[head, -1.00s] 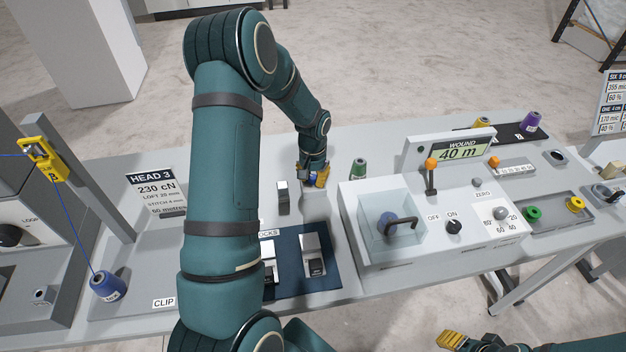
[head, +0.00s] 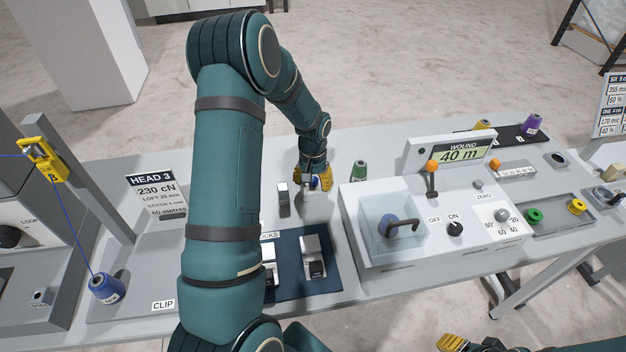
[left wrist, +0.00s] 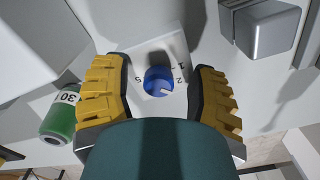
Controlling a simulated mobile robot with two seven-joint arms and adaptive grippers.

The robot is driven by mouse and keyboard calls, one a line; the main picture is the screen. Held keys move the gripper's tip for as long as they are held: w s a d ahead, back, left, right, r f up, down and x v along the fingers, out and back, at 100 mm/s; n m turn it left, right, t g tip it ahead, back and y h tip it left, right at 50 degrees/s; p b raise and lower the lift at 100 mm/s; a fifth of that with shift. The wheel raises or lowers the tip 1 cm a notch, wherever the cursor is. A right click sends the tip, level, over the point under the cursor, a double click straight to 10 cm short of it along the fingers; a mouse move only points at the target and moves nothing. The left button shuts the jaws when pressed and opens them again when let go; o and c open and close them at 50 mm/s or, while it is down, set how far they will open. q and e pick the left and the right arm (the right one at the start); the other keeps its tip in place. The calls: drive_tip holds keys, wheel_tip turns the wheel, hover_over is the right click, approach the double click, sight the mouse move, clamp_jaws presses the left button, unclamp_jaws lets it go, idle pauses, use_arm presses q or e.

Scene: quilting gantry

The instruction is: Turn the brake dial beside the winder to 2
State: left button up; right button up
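The brake dial is a blue round knob (left wrist: 158,80) on a pale plate marked S, 1 and 2. A white mark shows on its lower right side, below the 2; I cannot tell exactly which label it points to. My left gripper (left wrist: 160,98) is open, with one yellow finger on each side of the dial and gaps between. In the head view my left gripper (head: 313,180) points down at the dial (head: 312,183), which is partly hidden by the fingers. My right gripper (head: 462,343) is at the bottom edge, partly cut off.
The winder box (head: 430,250), with a clear cover, lever and switch, is at right front.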

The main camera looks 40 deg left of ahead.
use_arm(q)
drive_tip(key=shift+w, duration=0.1)
drive_tip(key=shift+r, duration=0.25)
wheel_tip(320, 180, up, 12)
drive_tip(key=shift+f, duration=0.25)
drive_tip(key=shift+f, duration=0.1)
idle(0.5)
